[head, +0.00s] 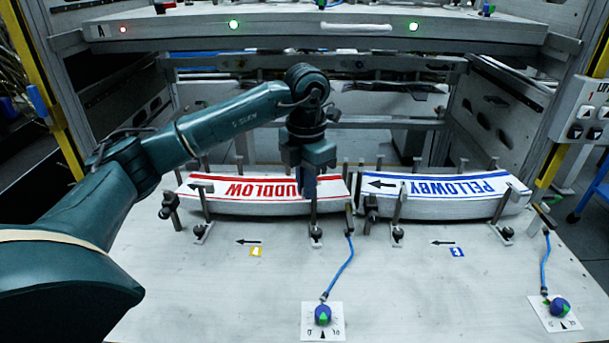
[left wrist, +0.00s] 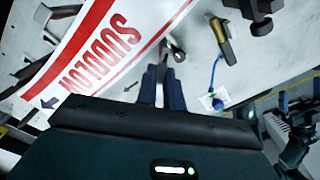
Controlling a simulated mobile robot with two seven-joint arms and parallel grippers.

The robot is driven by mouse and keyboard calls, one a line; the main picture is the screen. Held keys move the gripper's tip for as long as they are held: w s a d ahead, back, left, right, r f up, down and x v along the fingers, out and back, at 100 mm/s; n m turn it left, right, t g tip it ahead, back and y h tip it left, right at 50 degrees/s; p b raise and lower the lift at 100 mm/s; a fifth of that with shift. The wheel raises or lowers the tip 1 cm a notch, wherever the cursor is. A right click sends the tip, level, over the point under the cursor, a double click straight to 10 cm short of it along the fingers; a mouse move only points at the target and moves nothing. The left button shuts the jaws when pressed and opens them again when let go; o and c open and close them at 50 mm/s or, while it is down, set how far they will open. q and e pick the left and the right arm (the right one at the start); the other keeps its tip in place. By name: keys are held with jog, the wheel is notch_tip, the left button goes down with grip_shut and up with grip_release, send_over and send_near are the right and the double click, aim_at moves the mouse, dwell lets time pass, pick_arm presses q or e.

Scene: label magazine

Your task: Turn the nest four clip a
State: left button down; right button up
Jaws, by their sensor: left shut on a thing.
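The left wrist view shows the two dark fingers (left wrist: 163,82) together at the clip (left wrist: 177,50), beside the label (left wrist: 95,50); the exact grip is partly hidden. Another front clip (head: 201,230) stands farther left. The yellow number tag (head: 256,251) lies in front of this nest. My right gripper is not in view.
Blue cords run to two dial knobs (head: 323,315) (head: 560,307) at the front. A shelf (head: 300,32) hangs above. The front table surface (head: 210,295) is mostly clear.

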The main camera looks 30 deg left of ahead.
pick_arm(q)
jog(key=shift+w+d+n+p, duration=0.1)
jog(key=shift+d+n+p, duration=0.4)
jog(key=shift+n, duration=1.45)
jog(key=shift+w+d+n+p, duration=0.15)
jog(key=shift+n+p, duration=0.7)
jog(key=shift+n, duration=1.05)
jog(key=shift+d+n+p, duration=0.35)
jog(key=shift+n+p, duration=0.3)
jog(key=shift+n, duration=1.3)
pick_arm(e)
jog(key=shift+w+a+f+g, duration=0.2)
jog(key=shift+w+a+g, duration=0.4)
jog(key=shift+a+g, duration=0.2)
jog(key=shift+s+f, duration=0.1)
pick_arm(q)
jog(key=c, duration=1.5)
grip_release()
notch_tip(320, 180, up, 13)
jog(key=shift+r+p, duration=0.15)
jog(key=shift+p, duration=0.4)
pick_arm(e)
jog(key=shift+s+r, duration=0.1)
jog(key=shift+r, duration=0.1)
